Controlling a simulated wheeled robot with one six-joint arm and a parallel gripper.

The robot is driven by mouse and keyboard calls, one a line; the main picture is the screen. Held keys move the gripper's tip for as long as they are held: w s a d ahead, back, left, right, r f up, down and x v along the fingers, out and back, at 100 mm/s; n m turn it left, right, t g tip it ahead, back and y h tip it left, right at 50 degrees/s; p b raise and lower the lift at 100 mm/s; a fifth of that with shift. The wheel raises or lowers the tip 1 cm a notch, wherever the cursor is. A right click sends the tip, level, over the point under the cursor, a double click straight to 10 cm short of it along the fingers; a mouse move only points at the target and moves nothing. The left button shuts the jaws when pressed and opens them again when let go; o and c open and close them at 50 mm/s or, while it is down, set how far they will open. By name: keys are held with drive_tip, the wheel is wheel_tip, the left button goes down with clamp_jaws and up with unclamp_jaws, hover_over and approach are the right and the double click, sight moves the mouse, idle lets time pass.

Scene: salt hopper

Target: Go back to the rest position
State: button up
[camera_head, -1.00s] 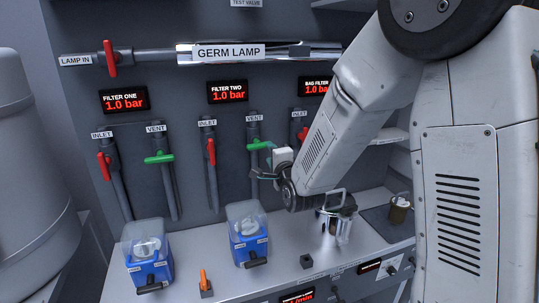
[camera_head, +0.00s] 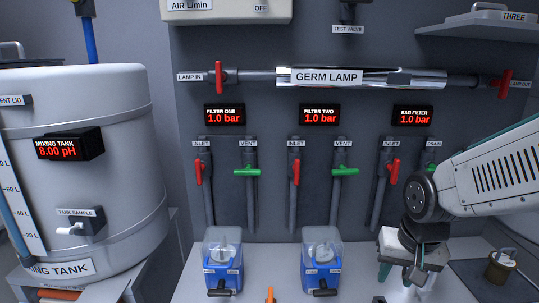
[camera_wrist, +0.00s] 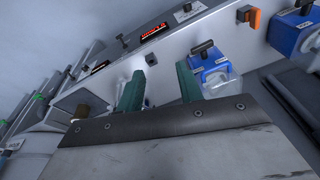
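My gripper (camera_head: 400,274) points down over the bench at the right of the head view, in front of the bag filter pipes. Its two green fingers stand apart in the wrist view (camera_wrist: 158,84). I see nothing clamped between them. A shiny metal fitting shows just below and behind the fingers in the head view; whether they touch it I cannot tell. My forearm comes in from the right edge.
Two blue filter housings (camera_head: 222,268) (camera_head: 322,268) stand on the bench (camera_head: 270,258) left of my gripper. Red inlet handles (camera_head: 295,172) and green vent handles (camera_head: 345,171) stick out from the wall. A brown pot (camera_head: 501,266) stands at right. The mixing tank (camera_head: 120,140) is at left.

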drive_tip(key=s+r+n, duration=0.1)
drive_tip(key=s+r, duration=0.3)
drive_tip(key=s, duration=0.3)
drive_tip(key=s+d+r+n+g, duration=0.1)
drive_tip(key=s+r, duration=0.4)
drive_tip(key=s, duration=0.3)
drive_tip(key=shift+s+r+n, duration=0.15)
drive_tip(key=shift+s+n, duration=0.1)
drive_tip(key=shift+n, duration=0.15)
drive_tip(key=shift+d, duration=0.1)
